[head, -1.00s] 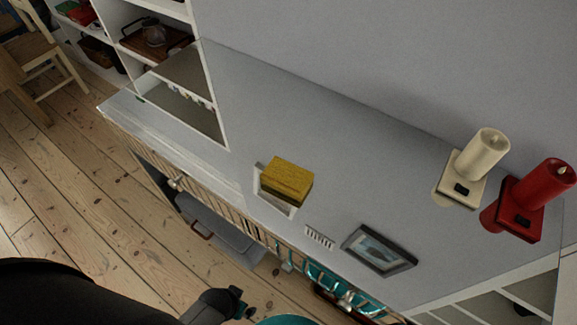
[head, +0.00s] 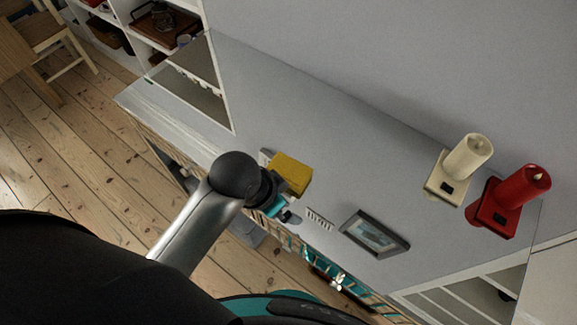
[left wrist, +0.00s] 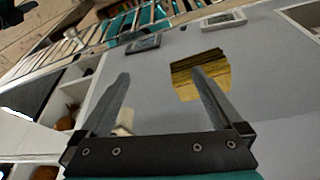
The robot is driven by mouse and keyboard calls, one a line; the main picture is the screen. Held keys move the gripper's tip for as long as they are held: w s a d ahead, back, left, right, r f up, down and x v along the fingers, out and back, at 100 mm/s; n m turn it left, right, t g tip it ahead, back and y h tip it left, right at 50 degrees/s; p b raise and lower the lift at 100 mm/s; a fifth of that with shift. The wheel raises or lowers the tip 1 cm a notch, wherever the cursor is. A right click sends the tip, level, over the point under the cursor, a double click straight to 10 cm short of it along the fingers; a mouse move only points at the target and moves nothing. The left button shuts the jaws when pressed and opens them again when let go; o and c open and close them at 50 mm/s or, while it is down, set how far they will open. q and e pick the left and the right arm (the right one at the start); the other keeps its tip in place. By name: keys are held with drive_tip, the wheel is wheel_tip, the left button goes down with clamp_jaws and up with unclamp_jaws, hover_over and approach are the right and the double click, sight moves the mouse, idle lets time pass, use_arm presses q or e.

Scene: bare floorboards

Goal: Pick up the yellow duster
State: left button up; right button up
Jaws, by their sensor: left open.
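The yellow duster (head: 292,173), a block-like yellow thing, rests on the grey top of a long cabinet, on or beside a small white frame-like item. My left gripper (head: 280,207) is just beside the duster, toward the cabinet's front edge; my arm hides the duster's near corner and its fingers are hard to see there. In the left wrist view, my left gripper (left wrist: 161,74) is open and empty. The duster (left wrist: 215,68) shows beyond the right finger, which covers part of it. Contact cannot be told. My right gripper is not in view.
A dark picture frame (head: 375,234) lies right of the duster. A cream candle (head: 468,157) and a red candle (head: 523,188) stand on holders farther right. A wall runs behind. Shelves (head: 185,70) stand at the left end. The grey top behind the duster is clear.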

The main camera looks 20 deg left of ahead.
use_arm(q)
drive_tip(key=w+d+r+m, duration=0.3)
drive_tip(key=w+d+m, duration=0.1)
drive_tip(key=m, duration=0.1)
wheel_tip(320, 180, up, 7)
drive_tip(key=m+g+y, duration=0.2)
drive_tip(key=m+g, duration=0.1)
drive_tip(key=m, duration=0.6)
hover_over(288, 169)
wheel_tip(288, 169, down, 15)
drive_tip(key=b, duration=0.2)
drive_tip(key=shift+b, duration=0.4)
drive_tip(key=shift+c, duration=0.2)
drive_tip(key=c, duration=1.1)
drive_tip(key=shift+r, duration=0.1)
drive_tip(key=shift+r, duration=0.1)
